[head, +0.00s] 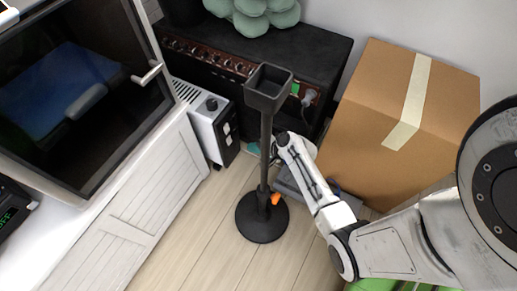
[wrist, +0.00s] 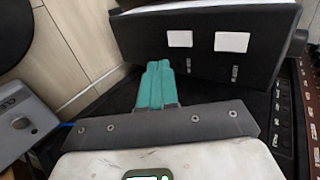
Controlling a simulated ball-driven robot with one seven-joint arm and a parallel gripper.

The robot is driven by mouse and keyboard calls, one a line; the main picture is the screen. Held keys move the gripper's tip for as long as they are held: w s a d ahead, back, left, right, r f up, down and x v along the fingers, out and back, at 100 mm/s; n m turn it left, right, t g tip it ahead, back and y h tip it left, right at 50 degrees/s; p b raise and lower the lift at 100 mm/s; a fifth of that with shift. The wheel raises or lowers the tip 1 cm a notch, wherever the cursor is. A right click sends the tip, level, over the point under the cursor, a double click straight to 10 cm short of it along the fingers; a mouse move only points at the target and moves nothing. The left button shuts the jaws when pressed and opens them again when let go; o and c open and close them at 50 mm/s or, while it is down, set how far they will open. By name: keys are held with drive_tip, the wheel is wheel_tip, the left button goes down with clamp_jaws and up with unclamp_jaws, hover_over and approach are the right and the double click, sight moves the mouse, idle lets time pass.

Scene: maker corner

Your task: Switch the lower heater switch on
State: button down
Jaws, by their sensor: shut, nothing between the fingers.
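The heater (head: 205,115) is a white box with a black end panel, standing on the floor beside the white cabinet. In the wrist view its black panel (wrist: 205,68) carries two white switches. The left one (wrist: 180,38) appears to be the lower switch, the right one (wrist: 231,41) the upper. Their on or off state cannot be told. My gripper (wrist: 158,64) has teal fingers, shut and empty, pointing at the panel close to the left switch. Contact cannot be told. In the head view the gripper (head: 252,147) is partly hidden behind the stand's pole.
A black stand (head: 264,228) with a square cup rises in front of my gripper. A black amplifier (head: 290,52) stands behind the heater, and a cardboard box (head: 385,150) is to the right. A grey box with a knob (wrist: 22,120) lies nearby. Wooden floor is clear at front left.

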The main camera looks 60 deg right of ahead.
sight(230, 141)
drive_tip(key=shift+w+r+b+x, duration=0.25)
drive_tip(key=shift+b+x, duration=0.3)
drive_tip(key=shift+x, duration=0.9)
drive_tip(key=shift+w+r+b+x, duration=0.1)
drive_tip(key=shift+r+b+x, duration=0.3)
drive_tip(key=shift+x, duration=1)
drive_tip(key=shift+w+r+b+x, duration=0.15)
drive_tip(key=shift+b+x, duration=0.5)
drive_tip(key=shift+x, duration=0.8)
drive_tip(key=shift+w+f, duration=0.15)
drive_tip(key=shift+w, duration=0.05)
drive_tip(key=shift+r+p, duration=0.75)
drive_tip(key=shift+r, duration=0.15)
